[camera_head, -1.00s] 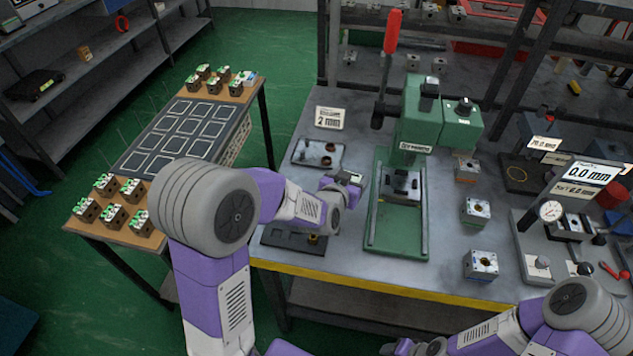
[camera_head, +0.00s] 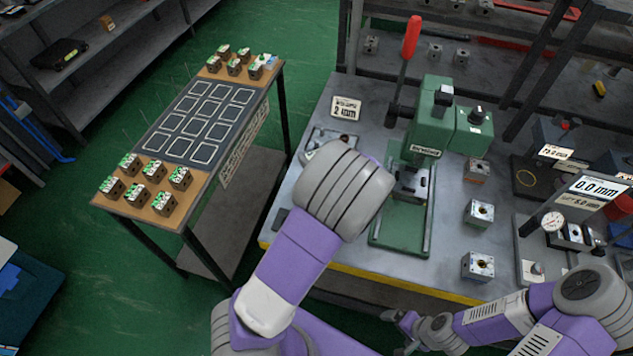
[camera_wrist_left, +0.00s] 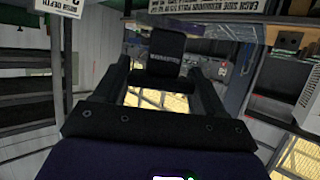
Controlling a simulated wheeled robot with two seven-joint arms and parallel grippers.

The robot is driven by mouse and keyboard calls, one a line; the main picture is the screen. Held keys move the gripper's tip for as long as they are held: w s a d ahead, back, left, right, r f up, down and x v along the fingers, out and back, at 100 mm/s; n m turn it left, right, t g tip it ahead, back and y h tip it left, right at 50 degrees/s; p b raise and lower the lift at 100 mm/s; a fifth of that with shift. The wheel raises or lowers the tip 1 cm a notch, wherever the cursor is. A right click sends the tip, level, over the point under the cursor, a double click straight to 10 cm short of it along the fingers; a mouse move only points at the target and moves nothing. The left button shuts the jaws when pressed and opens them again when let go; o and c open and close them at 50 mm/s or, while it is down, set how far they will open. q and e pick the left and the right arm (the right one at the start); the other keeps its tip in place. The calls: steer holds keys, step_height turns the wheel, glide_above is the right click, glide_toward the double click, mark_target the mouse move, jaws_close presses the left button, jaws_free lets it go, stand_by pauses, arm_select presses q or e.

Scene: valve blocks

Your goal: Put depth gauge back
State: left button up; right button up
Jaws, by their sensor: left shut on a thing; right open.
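In the left wrist view my left gripper (camera_wrist_left: 163,78) is shut on a dark block with pale lettering, which I take to be the depth gauge (camera_wrist_left: 166,48). In the head view my own left arm hides this gripper and the gauge. A dark tray (camera_head: 280,217) shows only as a sliver at the bench's left edge, mostly behind my arm. My right gripper (camera_head: 402,322) is open and empty in front of the bench's yellow front edge.
A green press (camera_head: 432,125) with a red lever stands on the grey bench. Several metal valve blocks (camera_head: 478,265) stand right of the press. A side table (camera_head: 235,115) with valve blocks is at the left.

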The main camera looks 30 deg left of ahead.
arm_select(q)
step_height(320, 180, down, 9)
steer(key=b, duration=0.3)
steer(key=shift+b, duration=0.35)
steer(key=shift+f, duration=0.15)
steer(key=o, duration=1.1)
steer(key=shift+s+d+r, duration=0.1)
steer(key=shift+d+r, duration=0.15)
steer(key=shift+r, duration=0.1)
steer(key=p+v, duration=0.3)
steer(key=v, duration=0.8)
steer(key=shift+s+d+p, duration=0.1)
steer(key=shift+d+p, duration=0.05)
steer(key=shift+p, duration=0.2)
